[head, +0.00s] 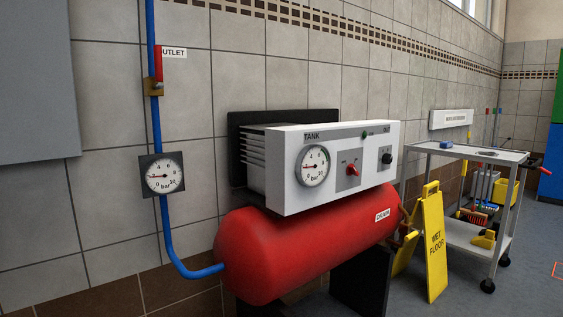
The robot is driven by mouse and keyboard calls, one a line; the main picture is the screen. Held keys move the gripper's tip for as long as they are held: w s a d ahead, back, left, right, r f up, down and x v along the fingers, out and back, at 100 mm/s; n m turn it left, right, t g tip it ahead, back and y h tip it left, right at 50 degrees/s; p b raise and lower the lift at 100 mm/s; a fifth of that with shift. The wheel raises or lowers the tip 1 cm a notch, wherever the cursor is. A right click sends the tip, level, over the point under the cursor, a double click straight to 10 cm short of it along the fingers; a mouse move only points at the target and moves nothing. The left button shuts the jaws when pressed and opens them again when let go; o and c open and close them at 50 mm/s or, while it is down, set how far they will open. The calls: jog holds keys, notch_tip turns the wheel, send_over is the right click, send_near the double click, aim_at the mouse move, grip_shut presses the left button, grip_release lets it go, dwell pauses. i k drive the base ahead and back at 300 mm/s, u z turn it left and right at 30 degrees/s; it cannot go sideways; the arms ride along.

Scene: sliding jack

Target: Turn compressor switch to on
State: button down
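The compressor has a white control box (290,193) on top of a red tank (290,250). A red rotary switch (352,170) sits on a small grey plate on the front of the box. It looks tilted; the small marks above it are too small to read, so I cannot tell its setting. A black knob (387,158) is on a second plate to its right. A green lamp (364,134) is above, between them. A round tank gauge (313,165) is to the left, its needle low. My gripper is not in view.
A blue pipe (155,110) with an outlet valve (153,86) and a second gauge (162,175) runs down the wall at left. A yellow wet-floor sign (435,245) and a grey cart (470,153) stand at right. Open floor lies at the far right.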

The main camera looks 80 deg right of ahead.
aim_at(351, 170)
jog(key=z, duration=3.8)
jog(key=i, duration=0.75)
jog(key=z, duration=0.55)
